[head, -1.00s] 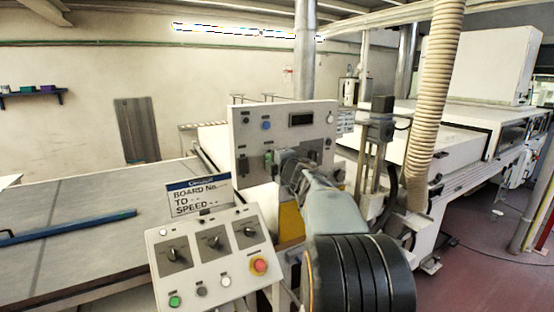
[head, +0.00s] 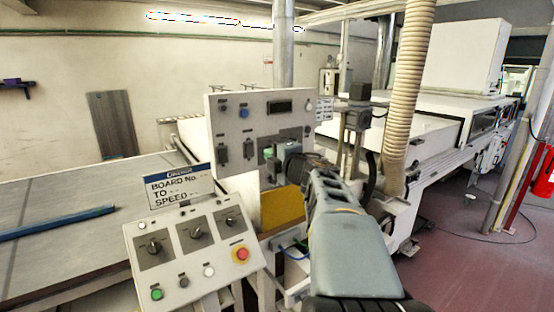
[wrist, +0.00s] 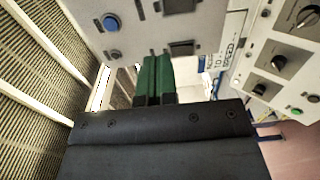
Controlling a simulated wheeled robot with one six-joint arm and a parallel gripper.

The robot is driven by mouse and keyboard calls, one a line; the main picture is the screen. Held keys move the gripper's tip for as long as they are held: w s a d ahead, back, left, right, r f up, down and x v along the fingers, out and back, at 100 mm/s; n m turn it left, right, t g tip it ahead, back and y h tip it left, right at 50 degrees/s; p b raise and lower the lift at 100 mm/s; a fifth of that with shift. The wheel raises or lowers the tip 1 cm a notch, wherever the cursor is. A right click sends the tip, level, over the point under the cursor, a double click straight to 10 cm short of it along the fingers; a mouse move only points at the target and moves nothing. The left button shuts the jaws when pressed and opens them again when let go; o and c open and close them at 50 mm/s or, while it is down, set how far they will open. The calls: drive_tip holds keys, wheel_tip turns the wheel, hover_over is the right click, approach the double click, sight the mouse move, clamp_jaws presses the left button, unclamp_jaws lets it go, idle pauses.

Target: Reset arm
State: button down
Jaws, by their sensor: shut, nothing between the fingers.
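My arm reaches forward in the head view. My gripper (head: 268,152) is in front of the upright control panel (head: 232,105). Its dark green fingers (wrist: 153,78) stand side by side in the wrist view, shut and with nothing held. I cannot tell how far the fingertips are from the panel. In the wrist view the panel face (wrist: 150,25) with a blue button (wrist: 111,23) lies beyond the fingers. My arm hides part of what is behind it.
A slanted console (head: 190,252) with knobs and a red stop button (head: 241,254) stands left of my arm. A board sign (head: 180,187) is above it. A ribbed hose (head: 408,95) hangs at right. Open red floor (head: 455,270) lies at far right.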

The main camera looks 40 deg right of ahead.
drive_tip(key=s+d+f+m+g+h, duration=0.55)
drive_tip(key=d+m+h, duration=0.25)
drive_tip(key=m, duration=0.4)
drive_tip(key=s+a+f+m+g, duration=0.4)
drive_tip(key=f+m, duration=0.2)
drive_tip(key=f, duration=0.2)
drive_tip(key=s+a+f+g+y, duration=0.1)
drive_tip(key=s+a+f+y, duration=0.1)
drive_tip(key=a, duration=0.6)
drive_tip(key=s+a+f+g+y, duration=0.1)
drive_tip(key=s+a+f+y, duration=0.2)
drive_tip(key=a, duration=0.5)
drive_tip(key=s+a+f+g+y, duration=0.1)
drive_tip(key=a+f+y, duration=0.3)
drive_tip(key=a, duration=0.5)
drive_tip(key=shift+s+f+n+g, duration=0.35)
drive_tip(key=shift+s+f, duration=0.35)
drive_tip(key=shift+s, duration=0.15)
